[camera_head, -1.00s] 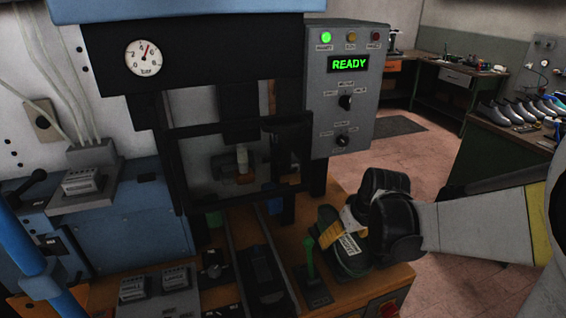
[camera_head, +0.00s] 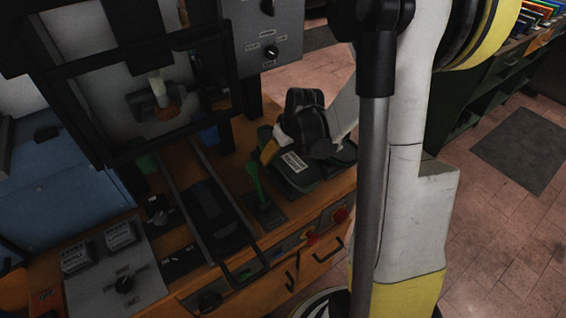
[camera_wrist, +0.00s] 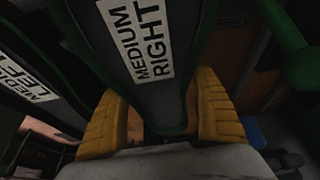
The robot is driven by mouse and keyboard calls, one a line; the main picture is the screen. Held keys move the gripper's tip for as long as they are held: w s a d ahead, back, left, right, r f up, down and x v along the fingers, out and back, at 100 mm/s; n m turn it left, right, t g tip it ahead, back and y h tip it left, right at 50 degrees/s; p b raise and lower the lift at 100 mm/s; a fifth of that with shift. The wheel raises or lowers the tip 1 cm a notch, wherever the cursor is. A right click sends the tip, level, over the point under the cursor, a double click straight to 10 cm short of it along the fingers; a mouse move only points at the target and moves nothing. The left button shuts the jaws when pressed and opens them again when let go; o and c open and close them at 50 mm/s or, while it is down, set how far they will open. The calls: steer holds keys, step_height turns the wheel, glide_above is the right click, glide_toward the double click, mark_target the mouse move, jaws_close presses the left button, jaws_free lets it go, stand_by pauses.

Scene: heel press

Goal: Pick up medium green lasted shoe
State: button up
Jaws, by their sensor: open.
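The medium green lasted shoe pair stands on the orange bench to the right of the press. In the wrist view, the dark sole with a green edge and a "MEDIUM RIGHT" label (camera_wrist: 152,45) lies between my gripper's yellow fingers. A second sole with a partly visible "LEFT" label (camera_wrist: 25,80) is at the left. In the head view, the labelled shoe (camera_head: 302,181) is partly hidden by my black gripper (camera_head: 283,145). My gripper (camera_wrist: 160,115) is open, one finger on each side of the right shoe's narrow end. I cannot tell whether the fingers touch it.
A green-handled lever (camera_head: 256,183) stands close to the left of the shoes. The press frame (camera_head: 140,90) and a sliding tray with a black handle (camera_head: 215,210) are further left. Floor is clear at the right.

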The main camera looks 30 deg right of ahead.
steer(key=shift+w+f, duration=0.15)
steer(key=shift+f, duration=0.25)
steer(key=shift+r, duration=0.1)
steer(key=c, duration=1.5)
